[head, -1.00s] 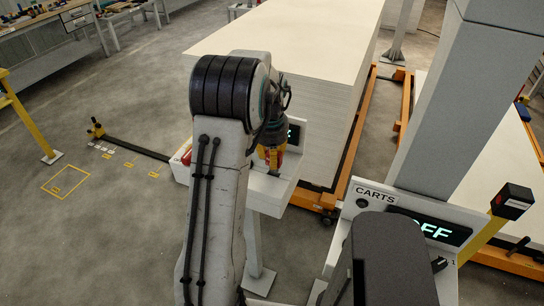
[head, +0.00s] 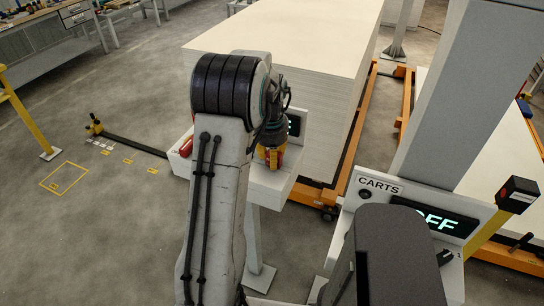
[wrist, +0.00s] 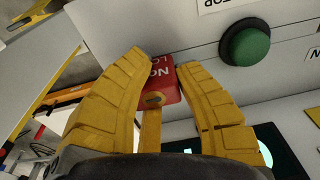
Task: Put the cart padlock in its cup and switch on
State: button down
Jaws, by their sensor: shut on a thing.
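My gripper (wrist: 163,66) is shut on a red padlock (wrist: 160,80) with white lettering, held between its yellow fingers. In the head view my gripper (head: 271,158) points down over the white stand (head: 262,182), and the fingers largely hide the padlock. I cannot tell whether the padlock touches the stand. The white CARTS panel (head: 405,188) is at the right; its display (head: 432,222) reads OFF, partly covered by my own body. A dark switch knob (head: 445,257) sits below it by a "1". I cannot make out the cup.
A red item (head: 186,146) lies at the stand's left end. A green button (wrist: 246,43) is close right of my fingers in the wrist view. A big pale board stack (head: 290,50) stands behind the stand. A grey post (head: 455,100) rises behind the CARTS panel.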

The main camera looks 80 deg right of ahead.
jog(key=c, duration=0.9)
grip_release()
jog(key=shift+f, duration=0.1)
jog(key=shift+c, duration=0.2)
jog(key=r, duration=0.8)
jog(key=a+r, duration=0.1)
jog(key=r, duration=0.3)
jog(key=shift+a, duration=0.1)
jog(key=shift+o, duration=0.4)
